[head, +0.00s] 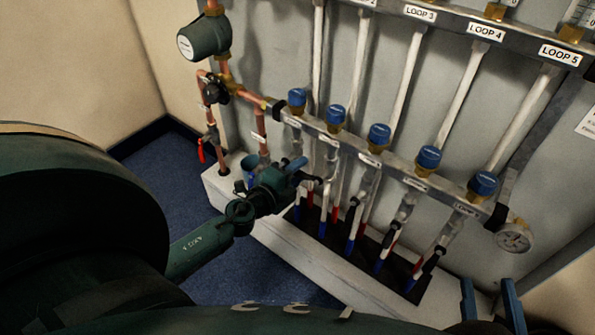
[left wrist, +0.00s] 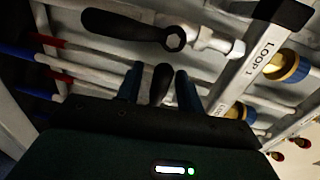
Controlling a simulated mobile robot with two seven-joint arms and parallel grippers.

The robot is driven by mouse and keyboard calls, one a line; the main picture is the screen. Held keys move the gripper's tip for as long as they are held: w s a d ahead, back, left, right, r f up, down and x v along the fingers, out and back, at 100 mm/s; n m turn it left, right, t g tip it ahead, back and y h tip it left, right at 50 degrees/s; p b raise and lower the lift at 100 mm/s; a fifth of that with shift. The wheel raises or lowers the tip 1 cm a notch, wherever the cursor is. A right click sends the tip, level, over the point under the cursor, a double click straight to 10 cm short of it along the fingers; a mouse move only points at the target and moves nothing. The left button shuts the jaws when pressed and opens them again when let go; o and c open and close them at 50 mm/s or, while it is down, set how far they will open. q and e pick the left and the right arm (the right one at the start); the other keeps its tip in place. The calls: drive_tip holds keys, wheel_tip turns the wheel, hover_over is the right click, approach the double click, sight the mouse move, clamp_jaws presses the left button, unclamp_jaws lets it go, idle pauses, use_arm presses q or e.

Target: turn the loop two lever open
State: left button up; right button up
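In the left wrist view, a black lever (left wrist: 160,82) stands between the two blue fingers of my left gripper (left wrist: 158,88), which are apart with a gap beside it. By its place it looks like the loop two lever; its valve is hidden behind the gripper. A second black lever (left wrist: 125,27), nearer the LOOP 1 label (left wrist: 260,57), lies along its pipe. In the head view my left gripper (head: 304,170) is at the left valves of the manifold, its fingers partly hidden. My right gripper (head: 491,305) is open and empty at the lower right.
Blue-capped knobs (head: 379,134) line the lower rail, above several pipes with black levers (head: 353,203). A pressure gauge (head: 514,238) is at the rail's right end. Copper pipes with a red-handled valve (head: 201,150) stand left. A white plinth (head: 310,264) runs beneath.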

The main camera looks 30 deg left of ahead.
use_arm(q)
clamp_jaws()
